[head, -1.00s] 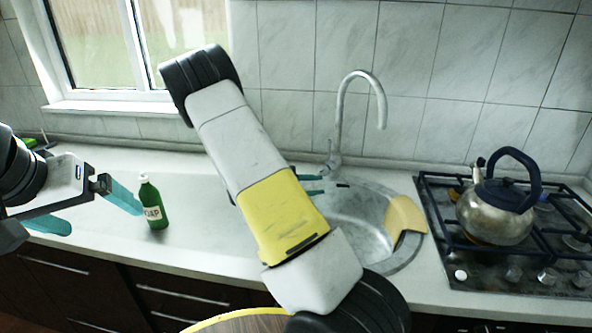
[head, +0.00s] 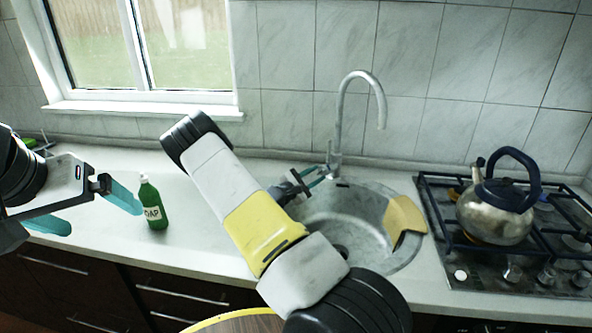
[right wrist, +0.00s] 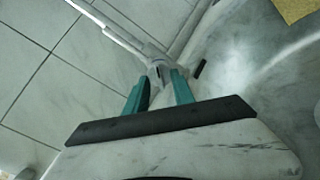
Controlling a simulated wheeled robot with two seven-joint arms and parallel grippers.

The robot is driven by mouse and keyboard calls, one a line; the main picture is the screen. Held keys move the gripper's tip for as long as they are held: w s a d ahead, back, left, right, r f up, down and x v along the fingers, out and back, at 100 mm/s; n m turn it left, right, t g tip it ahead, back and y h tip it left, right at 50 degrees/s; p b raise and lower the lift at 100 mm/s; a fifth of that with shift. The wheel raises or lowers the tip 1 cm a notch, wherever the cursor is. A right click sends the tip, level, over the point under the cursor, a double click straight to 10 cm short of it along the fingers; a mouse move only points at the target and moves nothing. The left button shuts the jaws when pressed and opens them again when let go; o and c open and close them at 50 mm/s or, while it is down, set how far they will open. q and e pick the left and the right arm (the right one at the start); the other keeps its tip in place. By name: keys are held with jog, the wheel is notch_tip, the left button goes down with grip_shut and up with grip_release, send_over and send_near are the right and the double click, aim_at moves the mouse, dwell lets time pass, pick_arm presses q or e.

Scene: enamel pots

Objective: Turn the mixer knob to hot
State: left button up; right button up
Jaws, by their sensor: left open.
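The tall metal mixer tap (head: 345,120) stands behind the sink, its spout curving to the right. Its knob (head: 332,160) is low on the tap body; its exact angle is too small to tell. My right gripper (head: 316,177) is at the tap's base, fingers pointing at it. In the right wrist view, my right gripper's (right wrist: 160,82) two teal fingers are apart, with the tap body (right wrist: 158,68) at or just beyond their tips; I cannot tell whether they touch. My left gripper (head: 105,219) is open and empty at the far left.
The round sink (head: 385,262) has a yellow cloth (head: 404,218) over its right rim. A green soap bottle (head: 152,205) stands on the counter near my left gripper. A kettle (head: 497,212) sits on the stove (head: 455,262) at the right.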

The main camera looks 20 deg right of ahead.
jog(key=shift+w+d, duration=0.1)
jog(key=shift+d, duration=0.1)
grip_shut()
